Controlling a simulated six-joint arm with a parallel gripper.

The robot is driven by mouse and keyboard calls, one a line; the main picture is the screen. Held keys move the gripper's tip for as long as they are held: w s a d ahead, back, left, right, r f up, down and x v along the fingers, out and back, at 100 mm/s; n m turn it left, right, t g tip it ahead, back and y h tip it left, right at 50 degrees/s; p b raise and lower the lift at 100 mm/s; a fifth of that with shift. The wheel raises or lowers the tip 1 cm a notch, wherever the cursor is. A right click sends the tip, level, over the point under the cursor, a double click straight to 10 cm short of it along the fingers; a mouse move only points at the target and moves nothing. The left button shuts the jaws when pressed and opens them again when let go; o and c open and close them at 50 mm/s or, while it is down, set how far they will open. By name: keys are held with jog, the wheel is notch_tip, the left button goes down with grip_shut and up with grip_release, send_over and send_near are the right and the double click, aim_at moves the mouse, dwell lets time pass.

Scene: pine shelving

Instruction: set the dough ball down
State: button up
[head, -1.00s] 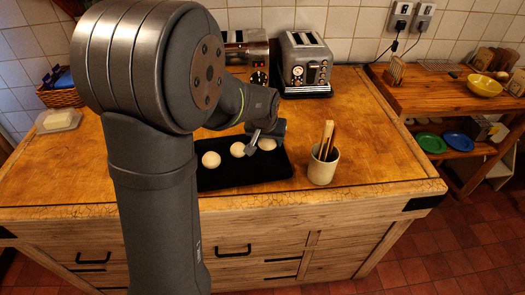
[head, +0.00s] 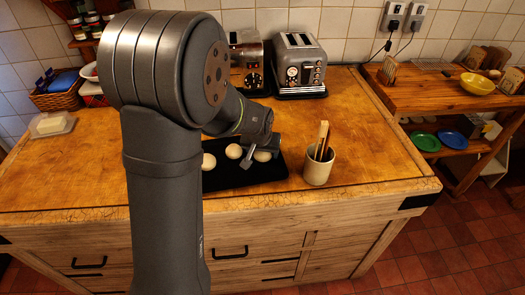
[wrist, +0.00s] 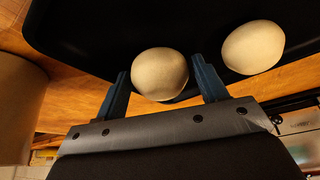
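The dough ball (wrist: 160,74) is pale, round and smooth. In the wrist view it sits between the two blue fingers of my gripper (wrist: 161,68), with a narrow dark gap on its right side and almost none on its left. The fingers look parted around it. In the head view this ball (head: 262,156) is the rightmost of three, low at the black tray (head: 240,180), apparently resting on it; the contact underneath is hidden. My gripper (head: 251,157) is low beside it. Two other dough balls (head: 234,151) (head: 209,161) lie to its left.
A cream pot with wooden utensils (head: 318,168) stands right of the tray. A toaster (head: 300,65) and a coffee machine (head: 247,65) stand behind. The wooden counter is clear between pot and toaster. A side shelf (head: 440,95) stands at the right.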

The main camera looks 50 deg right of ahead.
jog(key=shift+r, duration=0.15)
jog(key=shift+a+r, duration=0.1)
jog(key=shift+r, duration=0.25)
jog(key=v, duration=1.1)
jog(key=shift+s+a, duration=0.15)
jog(key=shift+r, duration=0.1)
jog(key=x, duration=1.2)
notch_tip(320, 180, up, 2)
jog(key=shift+r, duration=0.55)
jog(key=shift+f, duration=0.1)
